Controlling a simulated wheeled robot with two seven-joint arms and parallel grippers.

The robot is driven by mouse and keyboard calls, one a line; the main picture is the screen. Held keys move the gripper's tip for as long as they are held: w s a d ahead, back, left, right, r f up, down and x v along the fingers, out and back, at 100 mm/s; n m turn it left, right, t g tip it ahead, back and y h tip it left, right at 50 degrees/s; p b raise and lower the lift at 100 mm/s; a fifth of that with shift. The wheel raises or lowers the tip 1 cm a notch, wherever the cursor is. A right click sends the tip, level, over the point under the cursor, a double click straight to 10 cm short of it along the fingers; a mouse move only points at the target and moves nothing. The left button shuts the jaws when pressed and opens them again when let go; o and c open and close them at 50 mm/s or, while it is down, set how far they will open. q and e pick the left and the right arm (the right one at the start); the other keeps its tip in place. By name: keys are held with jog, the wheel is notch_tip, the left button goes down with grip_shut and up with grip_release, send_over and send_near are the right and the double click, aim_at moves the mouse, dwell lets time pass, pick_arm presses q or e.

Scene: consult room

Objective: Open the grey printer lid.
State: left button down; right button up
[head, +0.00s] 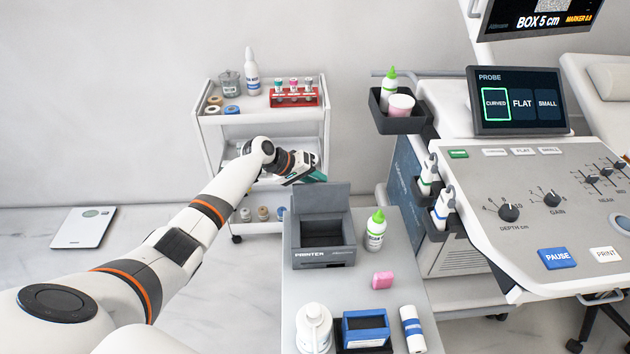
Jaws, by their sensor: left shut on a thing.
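The grey printer (322,258) stands on the small grey table in the middle of the head view. Its grey lid (321,203) is raised and stands up at the back, and the dark inside of the printer shows. My left gripper (316,177) is at the top edge of the lid, shut on it; the exact contact is hard to see. My right gripper is not in view.
A white cart (262,127) stands behind; the ultrasound console (530,190) is at right.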

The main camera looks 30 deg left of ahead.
pick_arm(q)
jog(key=shift+w+a+r, duration=0.1)
jog(key=shift+w+a, duration=0.05)
jog(key=c, duration=1.5)
grip_release()
jog(key=shift+o, duration=1.2)
jog(key=v, duration=1.2)
jog(key=shift+a, duration=0.1)
